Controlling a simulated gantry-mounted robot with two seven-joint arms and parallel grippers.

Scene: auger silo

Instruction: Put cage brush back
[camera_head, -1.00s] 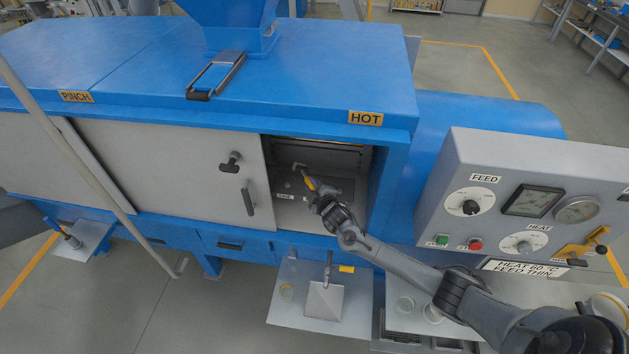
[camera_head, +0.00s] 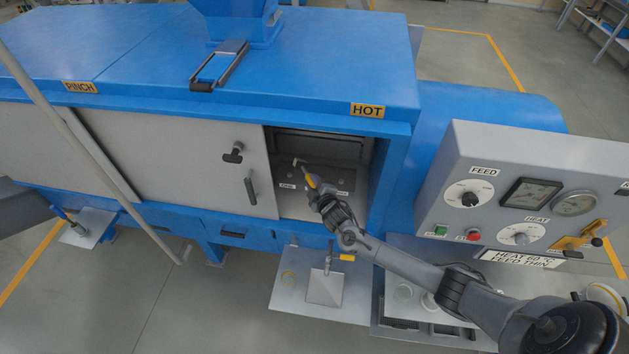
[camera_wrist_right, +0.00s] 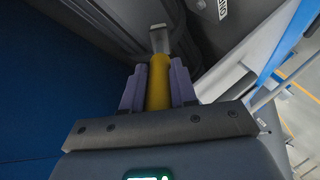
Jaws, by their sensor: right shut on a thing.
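My right gripper (camera_head: 316,190) reaches into the open compartment of the blue machine (camera_head: 250,135). It is shut on the yellow handle of the cage brush (camera_head: 311,180). In the right wrist view the yellow handle (camera_wrist_right: 159,82) sits between the two purple-grey fingers of my gripper (camera_wrist_right: 158,88), with a pale grey end (camera_wrist_right: 159,38) beyond them. In the head view the brush's tip points up and left inside the compartment. I cannot tell whether it touches anything there. My left gripper is not in view.
A sliding door (camera_head: 185,160) with a black knob stands left of the opening. A metal tray (camera_head: 290,290) juts out below the opening. A grey pole (camera_head: 85,140) crosses the left side.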

